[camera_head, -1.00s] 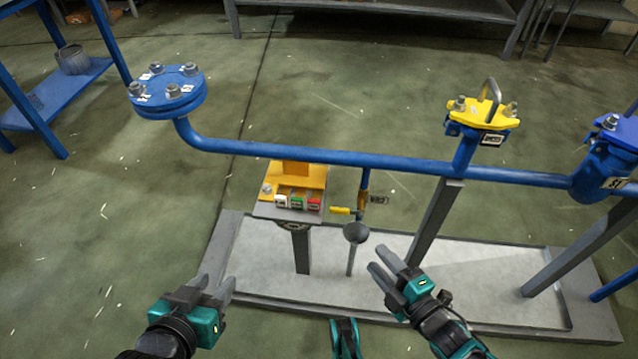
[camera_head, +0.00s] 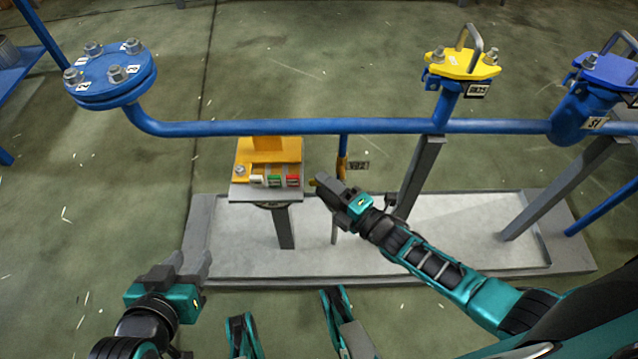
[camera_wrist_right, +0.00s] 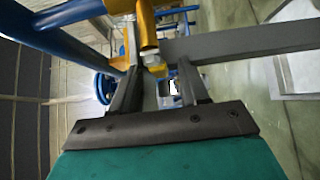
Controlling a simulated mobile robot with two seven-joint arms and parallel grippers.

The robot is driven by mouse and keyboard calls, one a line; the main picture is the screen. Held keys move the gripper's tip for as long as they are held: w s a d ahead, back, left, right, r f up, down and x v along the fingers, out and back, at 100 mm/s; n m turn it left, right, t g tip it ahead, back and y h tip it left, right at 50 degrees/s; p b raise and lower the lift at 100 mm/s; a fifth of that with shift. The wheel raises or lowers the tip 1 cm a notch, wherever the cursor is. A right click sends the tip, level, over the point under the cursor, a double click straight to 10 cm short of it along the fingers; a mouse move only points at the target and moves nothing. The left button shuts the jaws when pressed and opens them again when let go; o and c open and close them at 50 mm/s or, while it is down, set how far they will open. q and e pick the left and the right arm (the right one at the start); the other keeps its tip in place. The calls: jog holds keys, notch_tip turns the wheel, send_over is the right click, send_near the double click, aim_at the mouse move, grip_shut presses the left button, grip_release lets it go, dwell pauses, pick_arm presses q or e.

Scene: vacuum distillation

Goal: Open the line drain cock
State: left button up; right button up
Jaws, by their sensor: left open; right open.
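The line drain cock (camera_head: 342,165) is a yellow fitting on a short blue drop pipe under the blue line, with a small tag beside it. My right gripper (camera_head: 325,186) is open right at the cock and hides most of its lower part and lever. A bit of yellow shows just past the fingertips. In the right wrist view the yellow cock (camera_wrist_right: 147,35) is just ahead of the open fingers (camera_wrist_right: 158,85), with a yellow bar close to the left finger; I cannot tell whether they touch. My left gripper (camera_head: 190,266) is open and empty, low at the left.
The blue line (camera_head: 240,127) runs above, with a bolted flange (camera_head: 110,75) and yellow-topped fitting (camera_head: 462,63). Grey supports (camera_head: 418,180) rise from the shallow tray (camera_head: 460,268).

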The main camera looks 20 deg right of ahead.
jog(key=shift+x, duration=1.2)
jog(key=shift+c, duration=0.4)
grip_shut()
